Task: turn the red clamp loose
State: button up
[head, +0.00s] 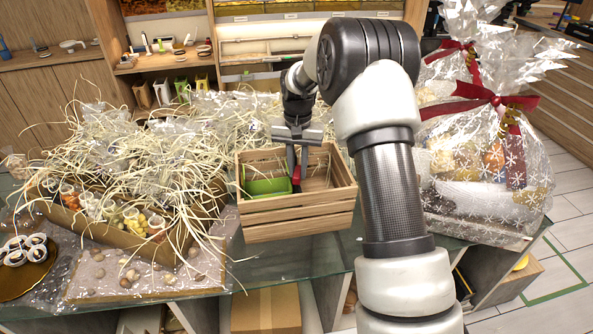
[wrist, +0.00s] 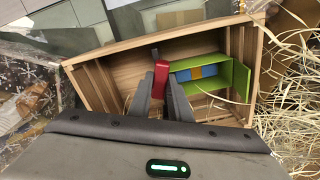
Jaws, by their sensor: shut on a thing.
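The red clamp (wrist: 161,76) is between the dark fingers of my gripper (wrist: 160,90) in the wrist view, and the fingers are shut on it. In the head view my gripper (head: 297,170) points down inside a slatted wooden crate (head: 300,217). A small red part of the clamp (head: 296,180) shows at the fingertips there. A dark piece sticks out beyond the clamp's far end in the wrist view. Whether the clamp touches the crate floor or anything else cannot be told.
A green open box (head: 268,187) lies in the crate beside the fingers; blue and orange pieces (wrist: 195,73) show in it. Straw-filled trays (head: 120,235) stand left on the glass counter (head: 290,270). Wrapped hampers with red bows (head: 485,150) stand right, close to my arm.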

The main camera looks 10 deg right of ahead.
aim_at(298, 171)
jog(key=shift+n, duration=1.8)
jog(key=o, duration=0.8)
jog(key=shift+o, duration=0.2)
jog(key=shift+r+p, duration=2.4)
jog(key=shift+r, duration=1.15)
